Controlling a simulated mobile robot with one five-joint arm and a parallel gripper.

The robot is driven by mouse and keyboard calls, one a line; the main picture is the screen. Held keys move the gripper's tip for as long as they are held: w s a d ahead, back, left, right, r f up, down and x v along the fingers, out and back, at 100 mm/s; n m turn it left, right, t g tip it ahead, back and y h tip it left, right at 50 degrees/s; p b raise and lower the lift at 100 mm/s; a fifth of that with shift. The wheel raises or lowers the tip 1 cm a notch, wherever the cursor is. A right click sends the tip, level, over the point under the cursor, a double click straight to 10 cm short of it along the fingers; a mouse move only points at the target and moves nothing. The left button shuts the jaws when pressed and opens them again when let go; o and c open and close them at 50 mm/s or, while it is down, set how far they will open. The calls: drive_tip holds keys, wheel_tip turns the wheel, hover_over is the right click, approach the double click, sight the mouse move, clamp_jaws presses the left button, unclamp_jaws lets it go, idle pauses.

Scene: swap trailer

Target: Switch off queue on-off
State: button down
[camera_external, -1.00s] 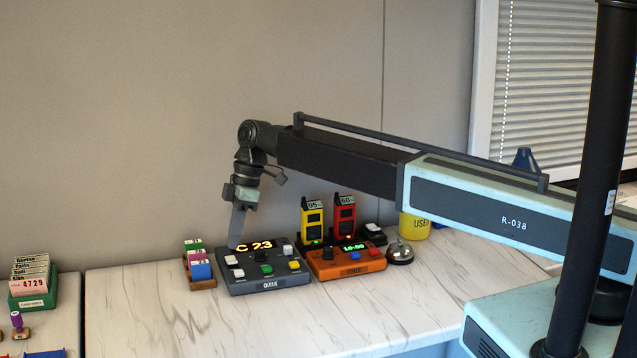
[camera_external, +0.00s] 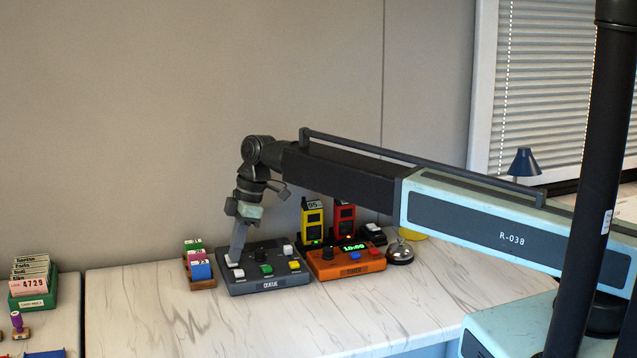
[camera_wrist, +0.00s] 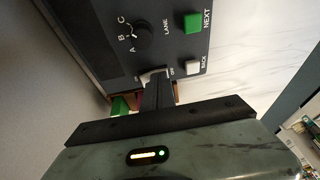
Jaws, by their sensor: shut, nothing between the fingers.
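The queue console (camera_external: 265,285) is a dark grey box marked QUEUE on the counter, with a black knob, a green button, a yellow button and white buttons. Its display area looks dark, with no digits showing. My gripper (camera_external: 234,263) is shut and empty, pointing down with its tip at the white on-off control at the console's left rear. In the wrist view the fingers (camera_wrist: 156,92) reach the pale on-off control (camera_wrist: 152,73), which they partly hide. The LANE knob (camera_wrist: 134,30), green NEXT button (camera_wrist: 193,22) and white BACK button (camera_wrist: 192,67) are clear of them.
An orange timer (camera_external: 345,267) reading 10:00 stands right of the console. Behind it are yellow (camera_external: 312,222) and red handsets (camera_external: 345,215); a bell (camera_external: 400,252) is further right. The front counter is clear.

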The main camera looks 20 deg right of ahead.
drive_tip(key=shift+w, duration=0.75)
drive_tip(key=shift+r, duration=0.1)
drive_tip(key=shift+w+r+p, duration=0.1)
drive_tip(key=shift+r+p, duration=0.4)
drive_tip(key=shift+p, duration=0.1)
drive_tip(key=w+p+v, duration=0.2)
drive_tip(key=p+v, duration=1)
drive_tip(key=shift+a+r, duration=0.25)
drive_tip(key=shift+r, duration=0.1)
drive_tip(key=shift+s+a+r+g, duration=0.15)
drive_tip(key=shift+s+r+g, duration=0.1)
drive_tip(key=shift+s+g, duration=0.3)
